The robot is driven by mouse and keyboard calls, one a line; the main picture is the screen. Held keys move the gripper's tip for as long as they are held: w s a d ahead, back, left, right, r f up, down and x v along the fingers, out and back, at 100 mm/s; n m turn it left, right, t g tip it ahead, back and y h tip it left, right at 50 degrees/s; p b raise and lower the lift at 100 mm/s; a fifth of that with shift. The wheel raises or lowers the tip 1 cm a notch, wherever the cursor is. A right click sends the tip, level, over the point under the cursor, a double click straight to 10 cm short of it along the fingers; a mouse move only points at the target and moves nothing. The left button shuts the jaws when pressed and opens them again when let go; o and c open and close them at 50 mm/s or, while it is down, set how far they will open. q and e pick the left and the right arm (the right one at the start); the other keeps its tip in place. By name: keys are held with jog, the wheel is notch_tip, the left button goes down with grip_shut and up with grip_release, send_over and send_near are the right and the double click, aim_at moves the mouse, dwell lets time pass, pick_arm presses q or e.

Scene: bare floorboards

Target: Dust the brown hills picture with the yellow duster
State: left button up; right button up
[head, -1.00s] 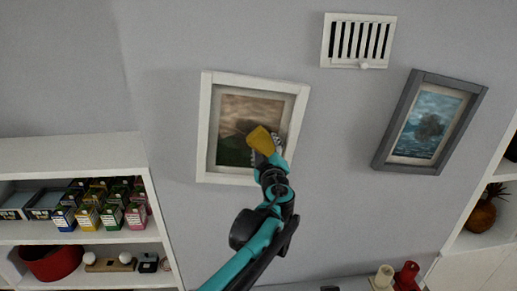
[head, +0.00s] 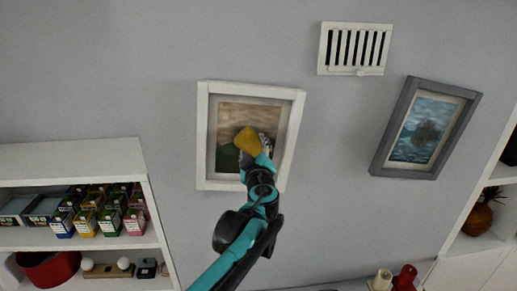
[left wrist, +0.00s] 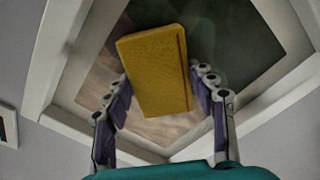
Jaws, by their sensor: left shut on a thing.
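The brown hills picture (head: 228,115) hangs on the wall in a white frame, with brown sky above dark green hills. It also fills the background of the left wrist view (left wrist: 165,128). My left gripper (head: 258,147) is shut on the yellow duster (head: 247,141), a flat block that shows between the fingers in the left wrist view (left wrist: 155,70). The duster is in front of the middle of the picture and hides part of it. I cannot tell whether it touches the surface. My right gripper is not in view.
A grey-framed blue picture (head: 425,125) hangs to the right, below a white wall vent (head: 354,48). A white shelf (head: 70,160) with several small boxes stands at the left. Red and cream candles (head: 404,278) stand at the bottom right. The wall between the pictures is clear.

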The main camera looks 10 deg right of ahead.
aim_at(242, 141)
pick_arm(q)
jog(key=shift+a+r, duration=0.1)
jog(key=shift+a, duration=0.5)
jog(key=shift+a+r, duration=0.15)
jog(key=shift+a, duration=0.95)
jog(key=shift+a+r, duration=0.15)
jog(key=shift+a, duration=0.65)
jog(key=shift+a+r, duration=0.1)
jog(key=shift+a, duration=0.45)
jog(key=shift+d+r+p, duration=0.25)
jog(key=shift+r+p, duration=0.45)
jog(key=shift+r, duration=0.05)
jog(key=shift+d+r, duration=0.1)
jog(key=shift+r, duration=0.05)
jog(key=shift+d+f, duration=0.3)
jog(key=shift+d, duration=0.65)
jog(key=shift+d+f+b, duration=0.1)
jog(key=shift+d+b, duration=0.25)
jog(key=shift+d, duration=0.35)
jog(key=shift+d+f, duration=0.15)
jog(key=shift+d, duration=0.65)
jog(key=shift+d+f+b, duration=0.1)
jog(key=shift+d+b, duration=0.2)
jog(key=shift+d, duration=0.4)
jog(key=shift+d+f+b, duration=0.2)
jog(key=shift+d+b, duration=0.1)
jog(key=shift+d, duration=1.15)
